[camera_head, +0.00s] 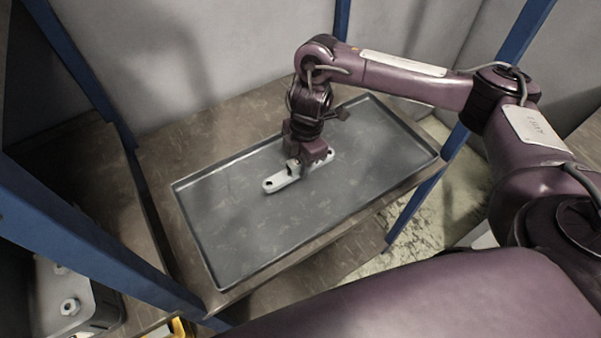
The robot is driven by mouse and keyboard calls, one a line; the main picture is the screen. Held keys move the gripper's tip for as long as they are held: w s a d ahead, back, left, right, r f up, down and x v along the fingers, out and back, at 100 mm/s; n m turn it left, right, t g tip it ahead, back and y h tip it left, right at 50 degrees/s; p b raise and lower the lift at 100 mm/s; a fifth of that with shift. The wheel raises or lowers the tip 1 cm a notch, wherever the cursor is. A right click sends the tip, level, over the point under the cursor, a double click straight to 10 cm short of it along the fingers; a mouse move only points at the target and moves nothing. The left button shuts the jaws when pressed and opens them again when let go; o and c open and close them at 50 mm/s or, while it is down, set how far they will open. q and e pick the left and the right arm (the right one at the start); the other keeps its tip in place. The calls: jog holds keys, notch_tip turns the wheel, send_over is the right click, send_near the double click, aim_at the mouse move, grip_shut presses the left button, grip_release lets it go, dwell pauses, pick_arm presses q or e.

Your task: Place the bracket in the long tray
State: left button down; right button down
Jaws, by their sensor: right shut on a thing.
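The bracket (278,182) is a pale galvanized metal piece with holes near its ends. It is over the middle of the long tray (228,270), a shallow grey rectangular tray with a low rim. My right gripper (303,166) points down and is shut on the bracket near its middle, hiding part of it. I cannot tell whether the bracket touches the tray floor or is just above it. My left gripper is not in view.
The tray lies on a brown worn shelf (168,205) between blue posts (75,240). A grey wall (200,60) stands behind it. A metal bin with a nut (70,306) is at the lower left. The tray floor around the bracket is clear.

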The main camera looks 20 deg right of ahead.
notch_tip(320, 180, down, 3)
jog(key=shift+s+r+b, duration=0.1)
jog(key=shift+b, duration=0.35)
jog(key=shift+f, duration=0.45)
jog(key=c, duration=1.1)
grip_release()
jog(key=shift+f, duration=0.1)
jog(key=r+p, duration=0.1)
jog(key=r, duration=0.3)
jog(key=d+r+p, duration=0.1)
jog(key=r, duration=0.3)
jog(key=r+p, duration=0.1)
jog(key=r, duration=0.3)
jog(key=shift+d+r, duration=0.15)
jog(key=shift+d, duration=0.05)
